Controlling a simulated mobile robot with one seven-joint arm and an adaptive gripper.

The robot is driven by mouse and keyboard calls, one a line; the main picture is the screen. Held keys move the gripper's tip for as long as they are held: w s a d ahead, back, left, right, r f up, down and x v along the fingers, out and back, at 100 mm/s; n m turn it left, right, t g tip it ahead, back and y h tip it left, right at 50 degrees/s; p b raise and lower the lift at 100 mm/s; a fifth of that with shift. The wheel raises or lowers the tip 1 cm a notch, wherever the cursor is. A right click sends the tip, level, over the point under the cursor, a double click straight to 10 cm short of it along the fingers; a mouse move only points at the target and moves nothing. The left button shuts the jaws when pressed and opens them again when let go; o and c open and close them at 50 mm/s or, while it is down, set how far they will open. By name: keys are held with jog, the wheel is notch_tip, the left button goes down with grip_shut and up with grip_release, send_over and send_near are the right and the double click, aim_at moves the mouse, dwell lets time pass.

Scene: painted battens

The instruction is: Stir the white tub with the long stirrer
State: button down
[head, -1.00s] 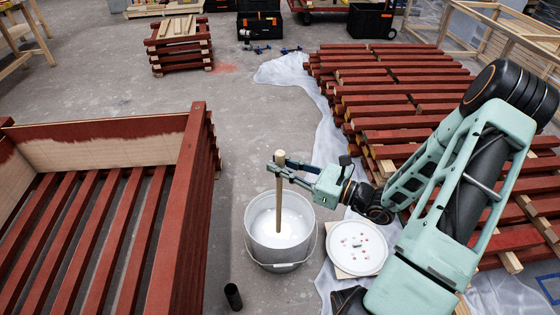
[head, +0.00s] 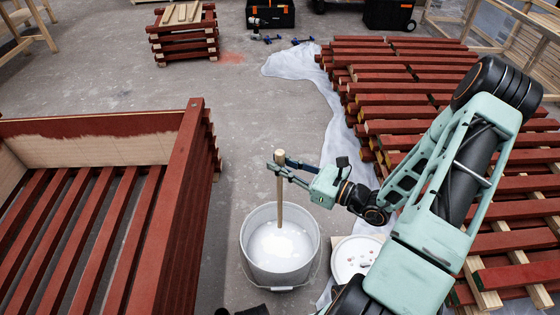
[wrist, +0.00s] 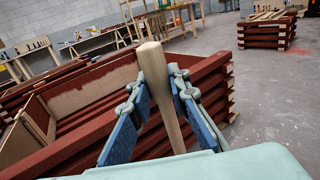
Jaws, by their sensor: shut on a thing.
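The white tub (head: 283,278) is a pale bucket with a wire handle, standing on the grey floor, with white liquid (head: 275,248) inside. The long stirrer (head: 280,205) is a round pale wooden stick, about upright. Its lower end goes into the white liquid, so its tip is hidden. My gripper (head: 279,167) is shut on the stirrer near its top, above and behind the tub's rim. In the wrist view, blue-padded fingers (wrist: 158,92) stand on both sides of the stirrer (wrist: 168,112).
A red slatted crate (head: 190,190) stands close on the left. Stacked red battens (head: 400,85) lie right on a pale sheet (head: 290,63). Floor behind the tub is clear.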

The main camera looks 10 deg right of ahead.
jog(key=b, duration=0.5)
send_over(281, 208)
jog(key=shift+f, duration=2.65)
jog(key=shift+w+f+b, duration=0.25)
jog(key=shift+f+b, duration=0.5)
jog(key=shift+f, duration=0.55)
jog(key=shift+w+f+b, duration=0.2)
jog(key=shift+f+b, duration=0.5)
jog(key=shift+f, duration=6.1)
